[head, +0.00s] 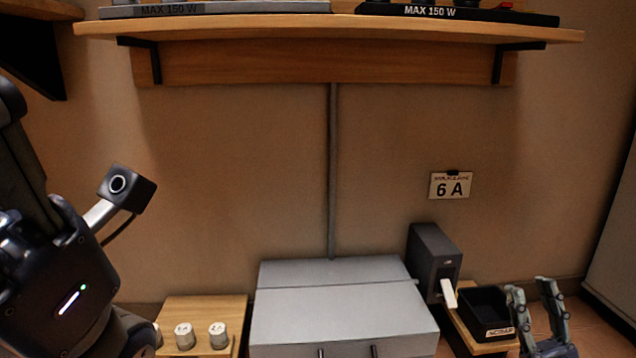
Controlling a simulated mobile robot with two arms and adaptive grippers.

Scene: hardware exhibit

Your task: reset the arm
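My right gripper (530,288) shows at the lower right, pointing up. Its two fingers stand apart with nothing between them. It appears in front of the right edge of a black bin (484,304); I cannot tell whether it touches it. My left arm (55,270) fills the left edge, with a small black camera block (128,188) on a bracket. The fingers of my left gripper are not visible.
A grey box (335,290) stands at the bottom centre. A wooden block (240,308) left of it bears pale cylinders (218,333). A dark device (432,255) stands beside the bin. A wooden shelf (330,30) spans the wall above. The wall between is mostly bare.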

